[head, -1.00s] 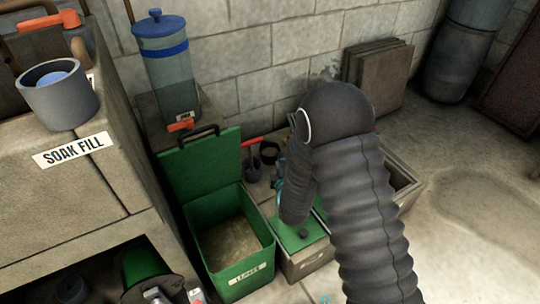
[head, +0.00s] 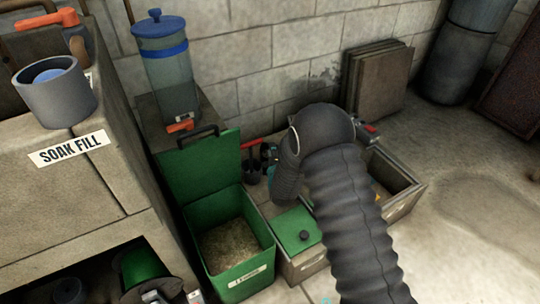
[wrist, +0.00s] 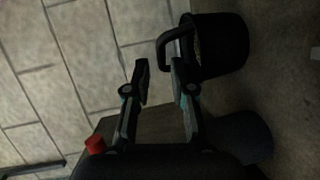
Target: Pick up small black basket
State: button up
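A small black basket (wrist: 222,48) shows in the wrist view at the upper right, turned sideways in the picture, with its dark loop handle (wrist: 164,50) reaching left. My gripper (wrist: 159,72) is open, its two fingers apart with nothing seen held between them. The handle's end lies just beyond the fingertips, close to the right finger. Whether they touch I cannot tell. In the head view my own arm hides most of the gripper. A small dark container (head: 253,173) stands left of my arm there; I cannot tell if it is the basket.
A block wall (head: 285,65) rises behind. A dark rounded thing (wrist: 240,136) lies below the basket in the wrist view.

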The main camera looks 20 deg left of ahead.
jog(key=shift+x, duration=1.9)
jog(key=shift+s+a+f, duration=0.1)
grip_shut()
